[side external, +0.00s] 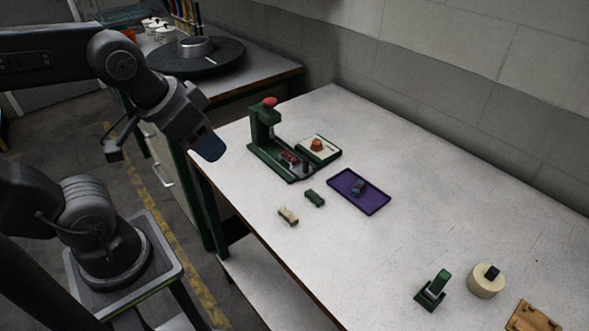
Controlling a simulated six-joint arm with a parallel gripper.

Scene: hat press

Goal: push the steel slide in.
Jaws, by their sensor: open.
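A green press (262,128) with a red knob stands on the white table. A low green base runs from it toward the lower right. A small greyish part at the front end of this base (305,174) looks like the steel slide; it is too small to tell how far out it sits. A dark red piece (290,157) lies on the base. My gripper (209,149), with blue fingertips, is open and empty. It hangs in the air left of the press, apart from it, near the table's left edge.
A green-edged tray (335,155) holding an orange piece adjoins the base. A purple tray (378,199) holds a dark block. A cream block (288,215) and a green block (315,198) lie in front. A tape roll (486,282) is at the lower right. The middle right is clear.

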